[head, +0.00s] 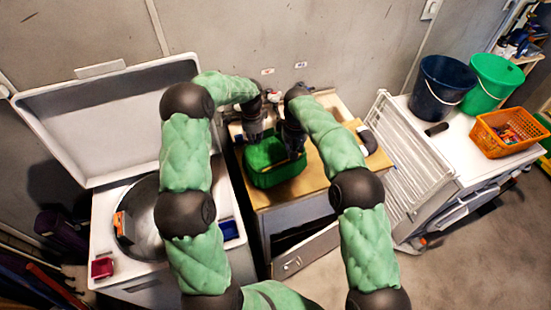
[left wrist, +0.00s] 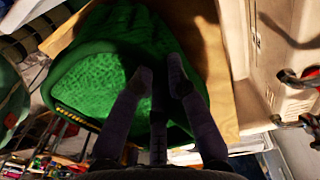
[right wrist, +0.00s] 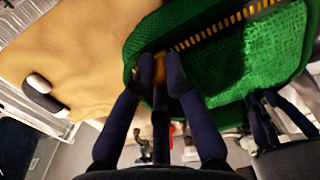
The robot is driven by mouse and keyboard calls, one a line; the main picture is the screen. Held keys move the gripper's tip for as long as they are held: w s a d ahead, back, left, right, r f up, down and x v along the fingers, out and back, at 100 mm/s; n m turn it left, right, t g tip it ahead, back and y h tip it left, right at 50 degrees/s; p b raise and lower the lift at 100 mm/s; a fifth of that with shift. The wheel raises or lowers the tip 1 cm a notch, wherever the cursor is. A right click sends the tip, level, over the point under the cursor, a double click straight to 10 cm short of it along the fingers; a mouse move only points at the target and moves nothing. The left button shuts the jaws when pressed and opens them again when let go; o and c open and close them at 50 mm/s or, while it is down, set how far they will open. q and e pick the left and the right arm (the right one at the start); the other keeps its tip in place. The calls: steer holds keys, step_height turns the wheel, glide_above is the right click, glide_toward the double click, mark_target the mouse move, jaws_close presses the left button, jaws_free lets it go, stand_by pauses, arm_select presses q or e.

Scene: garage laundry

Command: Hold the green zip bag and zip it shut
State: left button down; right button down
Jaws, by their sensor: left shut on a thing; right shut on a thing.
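The green zip bag (head: 275,168) sits on the wooden worktop, with its yellow zip teeth showing along its edge in the left wrist view (left wrist: 75,116) and right wrist view (right wrist: 215,32). My left gripper (head: 254,136) is shut on the bag; its fingertips press the green fabric in the left wrist view (left wrist: 160,78). My right gripper (head: 295,153) is shut at the zip line, on a small yellow-orange piece (right wrist: 160,68) that looks like the zip pull. The fingers partly hide it. How far the zip is closed is unclear.
The wooden worktop (head: 325,175) is mostly clear right of the bag. An open-lidded washer (head: 112,125) stands left. A white drying rack (head: 405,150), dark bucket (head: 440,88), green bucket (head: 490,82) and orange basket (head: 503,140) are right.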

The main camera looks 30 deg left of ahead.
mark_target(301, 155)
arm_select(q)
steer(key=shift+s+f, duration=0.1)
arm_select(e)
steer(key=shift+w+d+r, duration=0.1)
steer(key=shift+w+d, duration=0.3)
steer(key=shift+w, duration=0.35)
steer(key=shift+w+d, duration=0.4)
steer(key=shift+w, duration=0.3)
steer(key=c, duration=1.2)
jaws_free()
steer(key=shift+c, duration=0.2)
step_height(301, 155, up, 7)
steer(key=shift+r, duration=0.2)
arm_select(q)
steer(key=c, duration=1.2)
jaws_free()
steer(key=shift+o, duration=0.2)
